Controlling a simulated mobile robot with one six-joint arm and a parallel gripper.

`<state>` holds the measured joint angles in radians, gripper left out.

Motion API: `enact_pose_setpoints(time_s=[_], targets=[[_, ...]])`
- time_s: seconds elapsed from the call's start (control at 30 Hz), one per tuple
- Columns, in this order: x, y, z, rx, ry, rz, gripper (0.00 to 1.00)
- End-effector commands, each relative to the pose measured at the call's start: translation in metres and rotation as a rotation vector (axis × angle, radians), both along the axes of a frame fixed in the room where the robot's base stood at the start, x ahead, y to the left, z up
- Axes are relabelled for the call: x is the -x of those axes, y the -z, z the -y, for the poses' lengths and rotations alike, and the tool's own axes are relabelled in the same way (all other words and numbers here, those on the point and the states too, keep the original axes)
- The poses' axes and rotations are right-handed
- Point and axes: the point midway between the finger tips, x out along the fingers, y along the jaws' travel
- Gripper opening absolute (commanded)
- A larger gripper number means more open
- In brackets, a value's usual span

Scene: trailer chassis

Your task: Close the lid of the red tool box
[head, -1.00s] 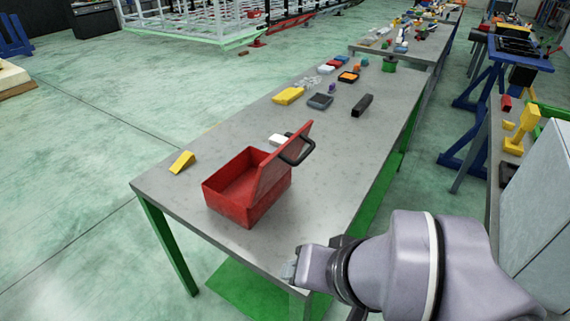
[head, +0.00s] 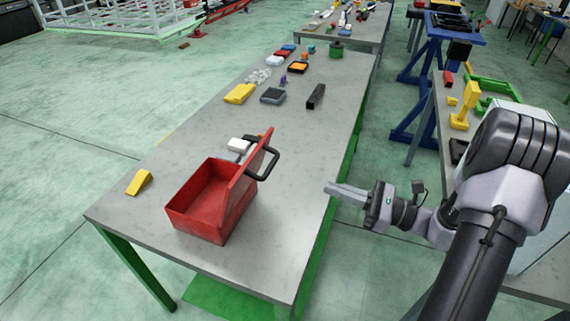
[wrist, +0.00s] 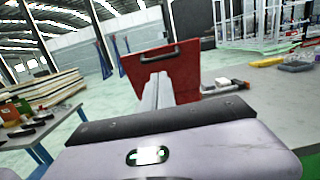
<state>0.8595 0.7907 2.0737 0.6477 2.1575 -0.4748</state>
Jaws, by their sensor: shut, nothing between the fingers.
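The red tool box (head: 197,211) stands on the grey table with its lid (head: 251,176) open. The lid is tilted up along the box's right side, and its black handle (head: 263,168) points right. The inside of the box looks empty. My gripper (head: 328,187) is to the right of the lid, over the table's right edge, apart from the lid and handle. Its fingers are shut and empty and point left towards the lid. In the wrist view the fingers (wrist: 157,90) point at the red lid (wrist: 172,67), with the handle near its top.
A white block (head: 238,145) lies just behind the box, and a yellow wedge (head: 139,182) lies to its left. A black bar (head: 316,96) and several small items lie farther back. The grey table (head: 285,220) is clear between box and gripper.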

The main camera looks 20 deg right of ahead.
Motion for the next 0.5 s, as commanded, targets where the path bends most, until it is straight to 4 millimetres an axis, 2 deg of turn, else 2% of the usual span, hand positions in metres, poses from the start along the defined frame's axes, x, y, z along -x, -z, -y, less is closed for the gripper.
enact_pose_setpoints(time_s=[0.3,0.5], targets=[[-0.04,-0.006,-0.057,0.002,-0.01,0.0,0.0],[-0.062,-0.01,-0.087,0.003,-0.01,-0.001,0.0]])
